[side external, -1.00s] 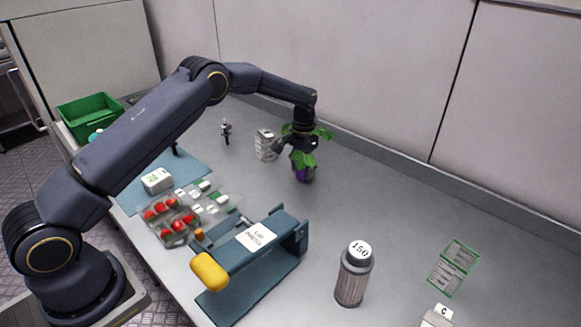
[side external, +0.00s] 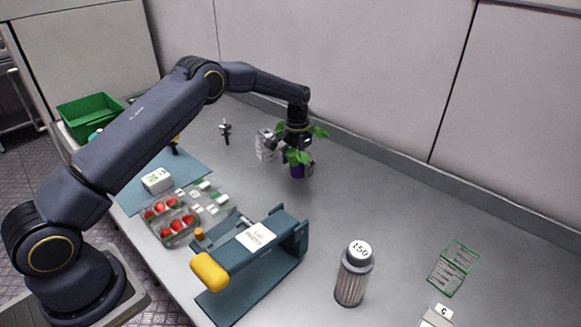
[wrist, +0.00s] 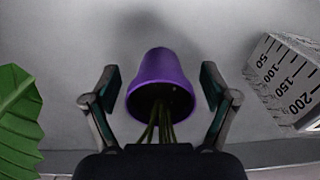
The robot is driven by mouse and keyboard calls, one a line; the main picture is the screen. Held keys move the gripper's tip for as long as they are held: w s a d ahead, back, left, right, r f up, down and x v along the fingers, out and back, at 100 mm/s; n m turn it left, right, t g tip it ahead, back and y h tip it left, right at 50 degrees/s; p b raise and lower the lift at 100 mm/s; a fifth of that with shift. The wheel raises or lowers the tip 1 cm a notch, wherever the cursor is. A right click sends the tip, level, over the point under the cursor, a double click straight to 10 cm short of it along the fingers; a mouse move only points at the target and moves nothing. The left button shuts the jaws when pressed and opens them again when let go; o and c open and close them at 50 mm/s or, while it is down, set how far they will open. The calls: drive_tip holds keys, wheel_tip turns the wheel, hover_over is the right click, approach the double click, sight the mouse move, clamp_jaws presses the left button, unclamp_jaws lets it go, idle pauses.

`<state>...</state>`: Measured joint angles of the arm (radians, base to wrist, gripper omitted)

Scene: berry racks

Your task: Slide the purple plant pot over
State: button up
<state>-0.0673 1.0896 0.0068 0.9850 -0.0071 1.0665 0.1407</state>
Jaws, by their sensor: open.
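The purple plant pot (wrist: 160,72) stands upright on the grey bench near the back wall, with green stems rising from it. In the side view the pot (side external: 301,170) shows partly below its leaves (side external: 297,157). My gripper (wrist: 160,85) is open, with one finger on each side of the pot. Gaps show between the fingers and the pot in the wrist view. In the side view the leaves and wrist hide much of my gripper.
A white box with printed numbers (wrist: 288,80) stands close on the pot's right in the wrist view; a leaf (wrist: 18,115) fills the left edge. A teal press (side external: 262,262), a bottle marked 150 (side external: 353,275) and berry trays (side external: 170,220) stand nearer.

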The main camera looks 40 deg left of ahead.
sight(297, 157)
wheel_tip(297, 157, up, 12)
idle(0.7)
